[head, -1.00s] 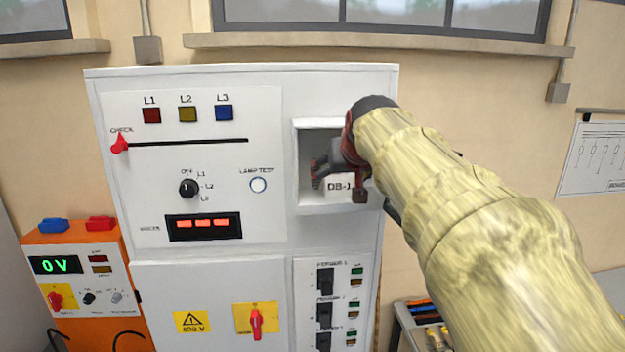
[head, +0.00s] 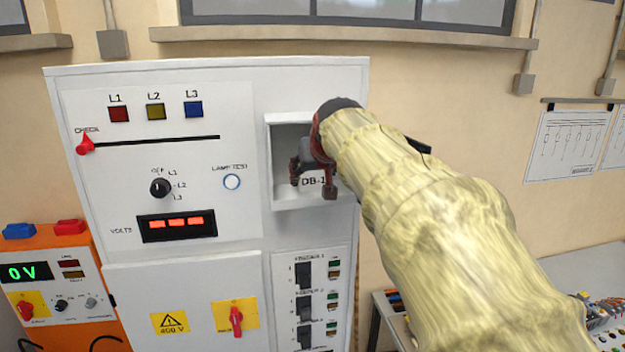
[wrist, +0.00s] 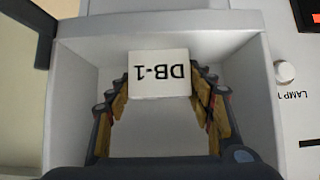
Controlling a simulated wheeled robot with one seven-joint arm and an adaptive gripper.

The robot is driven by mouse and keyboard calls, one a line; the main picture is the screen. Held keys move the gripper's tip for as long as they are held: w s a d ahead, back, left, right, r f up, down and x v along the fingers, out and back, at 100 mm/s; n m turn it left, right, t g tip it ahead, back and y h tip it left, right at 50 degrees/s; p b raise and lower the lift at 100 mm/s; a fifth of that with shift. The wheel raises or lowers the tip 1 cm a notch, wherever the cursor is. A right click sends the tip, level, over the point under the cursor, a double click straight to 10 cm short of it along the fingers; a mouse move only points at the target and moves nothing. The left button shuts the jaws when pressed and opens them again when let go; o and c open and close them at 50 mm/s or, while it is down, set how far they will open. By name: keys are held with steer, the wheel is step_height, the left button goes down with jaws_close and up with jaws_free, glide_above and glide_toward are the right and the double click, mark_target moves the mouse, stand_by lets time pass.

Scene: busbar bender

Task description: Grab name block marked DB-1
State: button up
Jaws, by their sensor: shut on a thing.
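The white name block (wrist: 158,74) carries the black letters DB-1, which read upside down in the wrist view. It sits between the fingers of my gripper (wrist: 160,88), which touch it on both sides. My gripper (head: 314,178) is in that recess, shut on the block. Part of the block is hidden by my gripper in the head view. I cannot tell whether the block touches the recess floor.
The recess walls (wrist: 80,100) stand close on both sides of my gripper. The cabinet front (head: 250,90) has a lamp test button (head: 232,182), a selector knob (head: 160,187) and a red CHECK slider (head: 85,145). An orange box (head: 60,270) stands at the left.

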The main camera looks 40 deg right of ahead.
steer(key=c, duration=0.4)
